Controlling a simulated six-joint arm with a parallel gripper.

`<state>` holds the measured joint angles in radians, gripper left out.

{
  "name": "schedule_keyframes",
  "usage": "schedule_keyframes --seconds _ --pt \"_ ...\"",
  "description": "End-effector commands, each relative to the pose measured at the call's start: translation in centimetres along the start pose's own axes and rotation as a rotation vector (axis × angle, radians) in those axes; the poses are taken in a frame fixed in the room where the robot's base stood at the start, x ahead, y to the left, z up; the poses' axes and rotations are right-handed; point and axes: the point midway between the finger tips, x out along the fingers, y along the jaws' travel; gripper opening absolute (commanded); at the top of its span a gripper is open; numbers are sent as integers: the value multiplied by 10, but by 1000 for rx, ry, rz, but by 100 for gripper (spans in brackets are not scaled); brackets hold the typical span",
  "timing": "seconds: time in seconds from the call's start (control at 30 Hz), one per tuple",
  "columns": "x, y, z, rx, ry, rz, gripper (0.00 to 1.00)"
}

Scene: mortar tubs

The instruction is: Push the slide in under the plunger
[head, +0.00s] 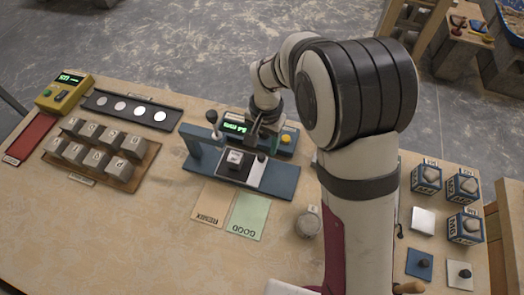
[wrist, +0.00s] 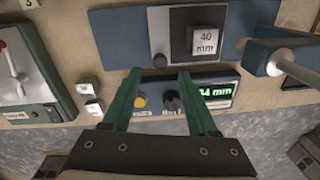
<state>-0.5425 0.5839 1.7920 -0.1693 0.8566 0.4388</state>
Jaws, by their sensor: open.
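The slide (wrist: 159,25) is a white and dark plate lying on the blue gauge base (head: 282,183). A dark round knob (wrist: 159,60) stands at the slide's other end. The blue plunger bracket (wrist: 262,58) with its pale lever (wrist: 298,70) is beyond the block, to its right in the wrist view. The block is beside it. My gripper (wrist: 159,73) is open, with green fingers either side of the knob's line. Whether the tips reach the knob is unclear.
A control panel with a green display (head: 236,127) and yellow button (head: 287,138) lies behind the slide. Orange (head: 211,203) and green (head: 248,214) cards lie in front. A tray of grey blocks (head: 97,150) is at left; blue-sided blocks (head: 427,178) are at right.

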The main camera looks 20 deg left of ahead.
Motion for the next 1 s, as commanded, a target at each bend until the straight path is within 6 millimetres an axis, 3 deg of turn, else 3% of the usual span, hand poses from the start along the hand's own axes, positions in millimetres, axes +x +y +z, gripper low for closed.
schedule_keyframes --seconds 0.1,0.23,0.6,0.93,1.0 --pt "29 0 1 -1 -2 2 59" --pt "47 0 0 -2 -1 1 59" --pt "55 0 0 -1 1 0 59" --pt "55 0 0 -2 1 0 0" --pt "55 0 0 -2 1 0 0"
